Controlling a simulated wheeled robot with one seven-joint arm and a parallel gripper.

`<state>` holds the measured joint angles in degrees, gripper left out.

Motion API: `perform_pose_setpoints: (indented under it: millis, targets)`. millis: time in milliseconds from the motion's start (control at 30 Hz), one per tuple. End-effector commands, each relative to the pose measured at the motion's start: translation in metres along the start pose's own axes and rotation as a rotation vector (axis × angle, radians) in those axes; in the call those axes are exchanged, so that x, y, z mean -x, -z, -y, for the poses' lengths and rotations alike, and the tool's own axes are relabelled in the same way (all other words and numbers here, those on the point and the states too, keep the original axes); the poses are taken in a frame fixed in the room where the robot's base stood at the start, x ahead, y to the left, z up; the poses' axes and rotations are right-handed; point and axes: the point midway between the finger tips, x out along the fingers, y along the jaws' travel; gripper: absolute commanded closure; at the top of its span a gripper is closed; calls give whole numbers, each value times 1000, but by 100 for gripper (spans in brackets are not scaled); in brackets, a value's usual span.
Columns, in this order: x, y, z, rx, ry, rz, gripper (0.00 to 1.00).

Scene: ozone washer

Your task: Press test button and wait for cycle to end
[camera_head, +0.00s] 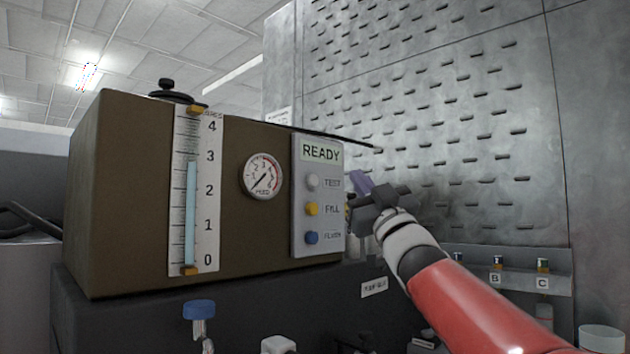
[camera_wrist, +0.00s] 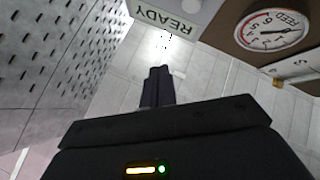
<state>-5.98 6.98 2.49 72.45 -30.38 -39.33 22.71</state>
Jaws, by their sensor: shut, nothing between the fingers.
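The brown washer box (camera_head: 130,190) carries a grey control panel (camera_head: 300,150) on its front right. Its display (camera_head: 321,151) reads READY. Below are a white TEST button (camera_head: 312,181), a yellow FILL button (camera_head: 311,209) and a blue button (camera_head: 311,238). My gripper (camera_head: 357,177) is shut and empty, just right of the panel and apart from the TEST button. In the wrist view its fingers (camera_wrist: 158,72) are together below the upside-down READY display (camera_wrist: 165,19). A white button (camera_wrist: 190,4) is cut off at that view's top edge.
A level tube (camera_head: 191,200) and a round gauge (camera_head: 262,177) are on the box's front. A thin dark rod (camera_head: 350,141) sticks out right above the panel. A slotted metal wall (camera_head: 450,120) stands behind. A blue knob (camera_head: 199,309) and a labelled shelf (camera_head: 520,278) are lower down.

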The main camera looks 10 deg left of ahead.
Motion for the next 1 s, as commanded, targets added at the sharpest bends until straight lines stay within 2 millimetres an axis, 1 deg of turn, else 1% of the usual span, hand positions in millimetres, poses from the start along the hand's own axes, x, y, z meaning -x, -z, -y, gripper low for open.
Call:
perform_pose_setpoints:
  millis: [300, 500, 700, 1000]
  targets:
    - [-33, -21, 22, -5, 1, 2, 100]
    - [-48, -34, 34, -4, 0, 1, 100]
    - [-55, -40, 40, -1, 0, 1, 100]
    - [-55, -41, 40, -1, -1, 1, 100]
